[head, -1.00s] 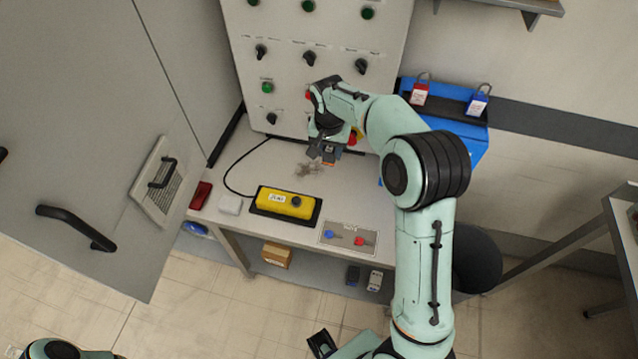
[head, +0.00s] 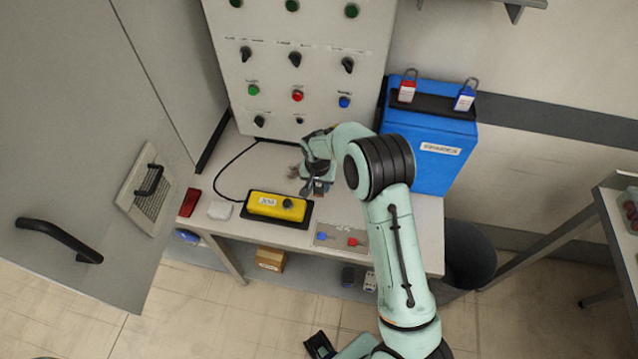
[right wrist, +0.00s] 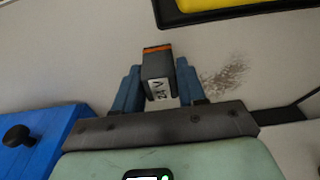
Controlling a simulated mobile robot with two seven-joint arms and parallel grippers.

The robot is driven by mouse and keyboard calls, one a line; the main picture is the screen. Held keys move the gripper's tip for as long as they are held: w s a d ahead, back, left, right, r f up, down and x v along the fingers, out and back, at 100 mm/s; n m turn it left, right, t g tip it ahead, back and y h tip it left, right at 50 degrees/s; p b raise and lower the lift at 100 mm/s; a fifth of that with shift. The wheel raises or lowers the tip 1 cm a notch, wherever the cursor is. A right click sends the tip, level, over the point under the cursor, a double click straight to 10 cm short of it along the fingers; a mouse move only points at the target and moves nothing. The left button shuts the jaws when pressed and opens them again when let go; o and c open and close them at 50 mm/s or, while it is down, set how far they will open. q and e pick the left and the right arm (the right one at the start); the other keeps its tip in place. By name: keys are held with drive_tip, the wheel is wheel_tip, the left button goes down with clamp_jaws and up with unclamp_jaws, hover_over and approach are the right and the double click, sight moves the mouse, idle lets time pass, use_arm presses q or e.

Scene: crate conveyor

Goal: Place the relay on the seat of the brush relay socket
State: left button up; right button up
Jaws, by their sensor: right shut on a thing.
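My right gripper (head: 317,188) is over the grey table, in front of the control panel and behind the yellow button box. In the right wrist view its two blue fingers (right wrist: 157,78) are shut on the relay (right wrist: 158,64), a dark block with an orange stripe and a white "24 V" label. The relay is held clear of the fingers' far ends; in the head view it is hard to make out. I cannot pick out the brush relay socket for certain in either view.
A yellow button box (head: 277,206) on a black base, a white block (head: 220,209) and a red item (head: 190,202) lie on the table. A plate with blue and red keys (head: 340,237) is at its front. A blue lockout box (head: 433,150) stands at the right.

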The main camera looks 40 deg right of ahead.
drive_tip(key=shift+r, duration=0.1)
drive_tip(key=o, duration=1.1)
